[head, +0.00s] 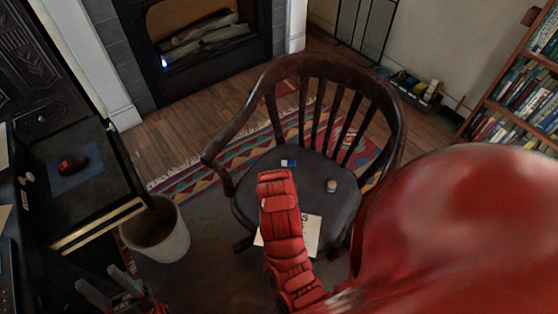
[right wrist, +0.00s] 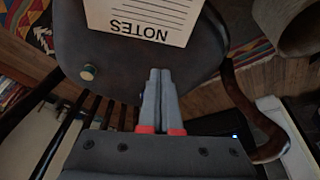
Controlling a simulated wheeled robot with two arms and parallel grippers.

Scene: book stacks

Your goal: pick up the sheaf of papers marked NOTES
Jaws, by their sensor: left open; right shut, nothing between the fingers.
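The sheaf of papers marked NOTES (head: 312,236) lies on the dark seat of a wooden chair (head: 252,202). In the head view my red right arm covers much of it. In the right wrist view the sheaf (right wrist: 150,14) shows white with ruled lines, its title upside down, cut off by the top edge. My right gripper (right wrist: 160,72) is shut and empty, its fingertips just below the sheaf's edge in that view; I cannot tell the height between them. My left gripper (head: 108,284) is open and empty at the lower left, away from the chair.
A small round jar (head: 332,185) and a small blue-and-white item (head: 288,163) are on the seat. The curved chair back (head: 300,66) rises behind. A waste bin (head: 170,246) stands left of the chair, near a desk with a mouse (head: 72,164). A bookshelf (head: 484,98) is at right.

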